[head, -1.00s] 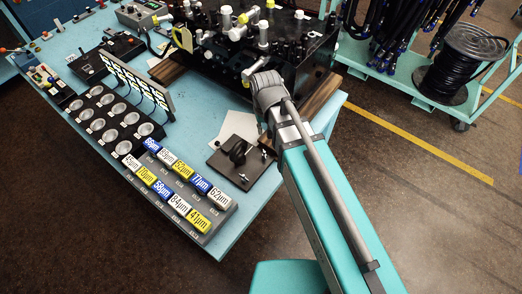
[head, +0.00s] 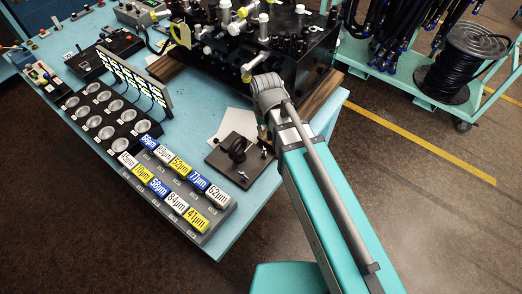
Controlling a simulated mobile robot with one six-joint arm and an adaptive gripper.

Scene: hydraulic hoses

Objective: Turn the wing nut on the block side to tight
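The black manifold block (head: 312,62) stands at the back of the blue bench, with several fittings on top. In front of it a dark square plate (head: 222,160) lies on the bench. The plate carries a black ring-shaped clamp (head: 237,142). Two small silvery pieces on the plate look like wing nuts, one near the front (head: 243,175) and one at the right, toward the block (head: 264,151). They are too small to show how tight they are. My arm reaches up from the lower right, its grey end joint beside the block's front. My gripper does not show; the arm probably hides it.
A label rack (head: 170,199) with coloured tags lies along the front edge, beside a tray of round cups (head: 85,112). A white paper (head: 238,120) lies behind the plate. A teal cart with a cable reel (head: 465,60) stands at the right, beyond open floor.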

